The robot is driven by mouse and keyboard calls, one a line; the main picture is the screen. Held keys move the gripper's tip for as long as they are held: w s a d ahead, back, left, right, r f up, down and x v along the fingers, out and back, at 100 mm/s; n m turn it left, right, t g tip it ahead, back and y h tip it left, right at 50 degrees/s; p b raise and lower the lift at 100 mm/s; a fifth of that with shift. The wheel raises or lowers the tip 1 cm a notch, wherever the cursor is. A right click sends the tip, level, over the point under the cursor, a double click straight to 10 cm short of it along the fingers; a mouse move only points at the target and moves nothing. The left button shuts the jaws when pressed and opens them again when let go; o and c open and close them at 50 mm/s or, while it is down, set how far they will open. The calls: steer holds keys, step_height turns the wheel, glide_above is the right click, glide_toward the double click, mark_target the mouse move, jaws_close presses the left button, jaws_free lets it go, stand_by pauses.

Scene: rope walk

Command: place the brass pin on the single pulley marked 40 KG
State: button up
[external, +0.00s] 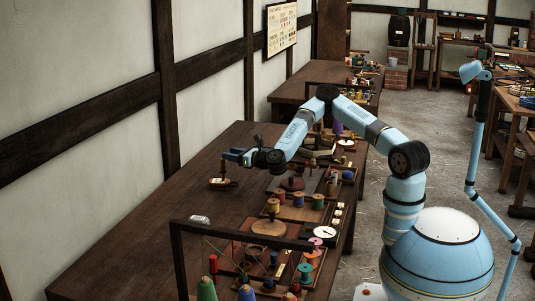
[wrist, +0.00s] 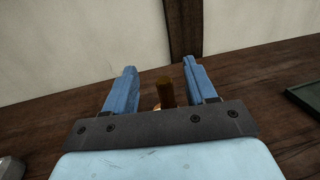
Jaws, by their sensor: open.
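My gripper (external: 230,155) is open above the bare left part of the table in the external view. In the wrist view its two blue fingers (wrist: 159,65) stand apart. A dark brass-brown cylinder (wrist: 166,92), which looks like the brass pin, shows upright between them, with a gap to each finger. Its lower end is hidden by my gripper's body; a bit of orange-brown (wrist: 157,107) shows beside it. In the external view a small wooden pulley block (external: 222,183) with a pale tag lies on the table just below my gripper. I cannot read the tag.
The long dark table (external: 150,225) is clear on its left. Spools (external: 298,200), boards, a white dial (external: 325,232) and a dark frame (external: 240,228) crowd its right and near parts. The wall (external: 100,130) runs along the far left side. A dark green tray edge (wrist: 305,97) shows at right in the wrist view.

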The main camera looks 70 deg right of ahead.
steer(key=s+a+r+n+g+y, duration=0.2)
steer(key=s+a+n+y, duration=0.2)
steer(key=a+n+y, duration=0.75)
steer(key=s+d+r+n+g+h, duration=0.1)
steer(key=s+n+g+h, duration=0.4)
steer(key=n, duration=0.8)
steer(key=s+d+r+n+g+h, duration=0.1)
steer(key=s+d+r+n, duration=0.3)
steer(key=s, duration=0.9)
steer(key=s+d+r+n+g+h, duration=0.1)
steer(key=s+d+r+n, duration=0.3)
steer(key=s, duration=1)
steer(key=s+d+r+n+g+h, duration=0.1)
steer(key=s+d+r+n+g, duration=0.2)
steer(key=s+d+r, duration=0.6)
steer(key=s+d+n, duration=0.1)
steer(key=s+n, duration=0.1)
steer(key=s, duration=0.3)
steer(key=shift+d+r+h, duration=0.3)
steer(key=shift+r+h, duration=0.05)
